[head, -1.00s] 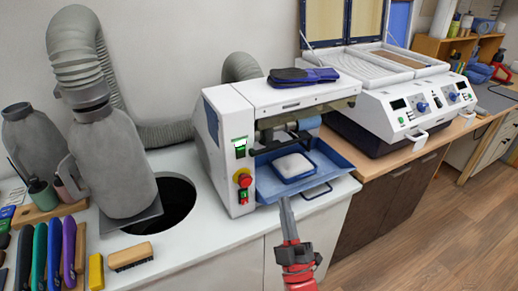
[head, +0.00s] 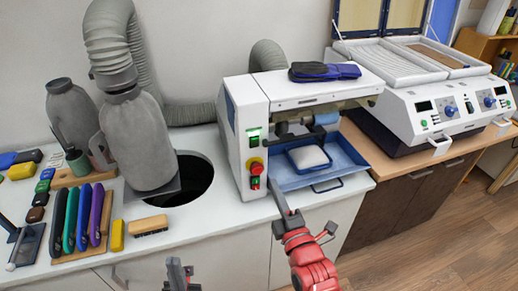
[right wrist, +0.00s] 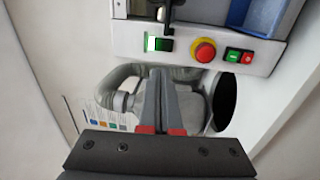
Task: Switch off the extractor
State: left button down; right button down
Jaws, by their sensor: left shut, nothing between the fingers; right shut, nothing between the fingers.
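The white grinding machine (head: 245,150) stands on the counter, with a control column on its front left edge. That column bears a lit green rocker switch (head: 254,134), a red round knob on yellow (head: 256,168) and a green and red button pair (head: 256,183). The right wrist view shows the green switch (right wrist: 159,43), red knob (right wrist: 205,51) and buttons (right wrist: 240,56) just beyond my fingertips. My right gripper (head: 282,200) is shut and empty, in front of and below the panel; it also shows in the wrist view (right wrist: 163,78). My left gripper (head: 177,268) is shut and empty at the bottom edge.
A grey hose (head: 112,40) runs to a grey canister (head: 137,140) beside a dark round hole (head: 190,180). A blue tray (head: 335,165) juts from the machine's front. Several coloured tools (head: 82,218) and a brush (head: 148,226) lie on the left counter.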

aim_at(255, 142)
jog(key=p+x, duration=0.3)
jog(key=x, duration=0.3)
jog(key=p+x, duration=0.3)
jog(key=x, duration=0.4)
jog(key=shift+r, duration=0.25)
jog(key=shift+w+f+p, duration=0.1)
jog(key=shift+w+p, duration=0.3)
jog(key=shift+w, duration=0.05)
